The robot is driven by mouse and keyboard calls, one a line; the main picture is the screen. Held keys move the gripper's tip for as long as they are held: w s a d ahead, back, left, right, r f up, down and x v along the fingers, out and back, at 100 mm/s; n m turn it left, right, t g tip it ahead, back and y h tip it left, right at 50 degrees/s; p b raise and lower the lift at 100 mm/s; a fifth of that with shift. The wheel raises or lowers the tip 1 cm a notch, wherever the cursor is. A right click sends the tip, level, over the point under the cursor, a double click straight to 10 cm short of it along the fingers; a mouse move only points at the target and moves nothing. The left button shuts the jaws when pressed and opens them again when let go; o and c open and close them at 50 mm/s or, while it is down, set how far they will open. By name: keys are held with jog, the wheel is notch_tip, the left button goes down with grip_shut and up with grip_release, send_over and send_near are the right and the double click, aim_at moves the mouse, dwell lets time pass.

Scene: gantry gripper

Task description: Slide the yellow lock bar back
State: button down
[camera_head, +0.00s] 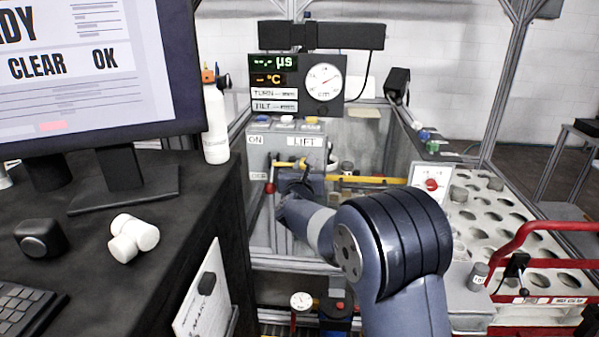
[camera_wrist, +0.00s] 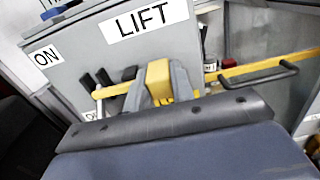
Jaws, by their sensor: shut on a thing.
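The yellow lock bar (camera_wrist: 240,69) runs sideways across the front of the grey LIFT panel (camera_wrist: 100,55) in the wrist view. Its raised yellow block (camera_wrist: 158,76) sits between the fingers of my gripper (camera_wrist: 160,84), which is shut on it. In the head view the bar (camera_head: 370,180) stretches right from my gripper (camera_head: 297,170), below the LIFT label. My wrist hides part of the bar there.
A red knob (camera_head: 269,187) hangs left of my gripper under the ON label. A holed grey tray (camera_head: 480,225) and a red rail (camera_head: 525,240) lie to the right. A dark desk (camera_head: 130,230) with a monitor (camera_head: 100,75) and a white bottle (camera_head: 215,125) fills the left.

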jog(key=shift+d+b, duration=1.3)
jog(key=shift+d, duration=0.25)
jog(key=c, duration=1.2)
grip_release()
jog(key=shift+d, duration=0.1)
jog(key=shift+s, duration=0.15)
jog(key=s+b, duration=0.2)
jog(key=s, duration=0.8)
jog(key=shift+s+a+b, duration=0.2)
jog(key=shift+s+b, duration=0.15)
jog(key=shift+w, duration=0.1)
